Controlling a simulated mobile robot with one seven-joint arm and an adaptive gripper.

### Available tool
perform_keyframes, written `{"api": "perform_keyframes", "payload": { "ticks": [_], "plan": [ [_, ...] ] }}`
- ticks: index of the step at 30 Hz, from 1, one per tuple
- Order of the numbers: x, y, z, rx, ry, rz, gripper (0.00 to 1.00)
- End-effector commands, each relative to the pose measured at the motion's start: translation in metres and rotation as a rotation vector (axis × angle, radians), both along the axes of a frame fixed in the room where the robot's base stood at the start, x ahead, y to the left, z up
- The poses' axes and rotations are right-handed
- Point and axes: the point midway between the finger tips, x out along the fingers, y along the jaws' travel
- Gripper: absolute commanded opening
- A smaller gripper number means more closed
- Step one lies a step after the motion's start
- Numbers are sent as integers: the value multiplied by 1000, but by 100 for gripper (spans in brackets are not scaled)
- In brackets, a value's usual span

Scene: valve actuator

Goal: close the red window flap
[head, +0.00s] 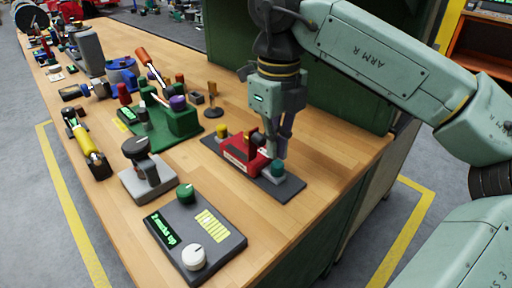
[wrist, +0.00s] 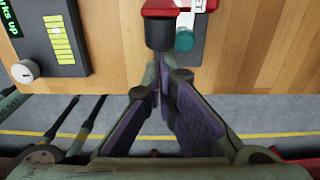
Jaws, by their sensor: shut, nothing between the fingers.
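A red flap-like part (head: 240,153) with a pale label strip sits on a dark base plate (head: 283,191) near the right edge of the bench. I take it for the red window flap; whether it is open is hard to tell. The red part also shows at the top of the wrist view (wrist: 160,6), with a dark round knob below it. My gripper (head: 277,152) points down just right of the red part, its fingers shut and empty. In the wrist view my gripper (wrist: 160,80) shows fingertips just below the dark knob. Contact cannot be told.
A teal knob (head: 278,169) stands on the plate close by my fingertips, and a yellow knob (head: 221,132) at its other end. A grey control box (head: 196,236) lies in front left. A green block (head: 178,122) stands behind left. Bare wood surrounds the plate.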

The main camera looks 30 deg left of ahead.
Motion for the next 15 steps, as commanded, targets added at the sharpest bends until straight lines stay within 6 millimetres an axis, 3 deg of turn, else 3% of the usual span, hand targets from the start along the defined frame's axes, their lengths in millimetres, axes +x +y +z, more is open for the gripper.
{"api": "perform_keyframes", "payload": {
  "ticks": [15],
  "plan": [
    [0, 0, -11, -1, 0, 0, 0]
  ]
}}
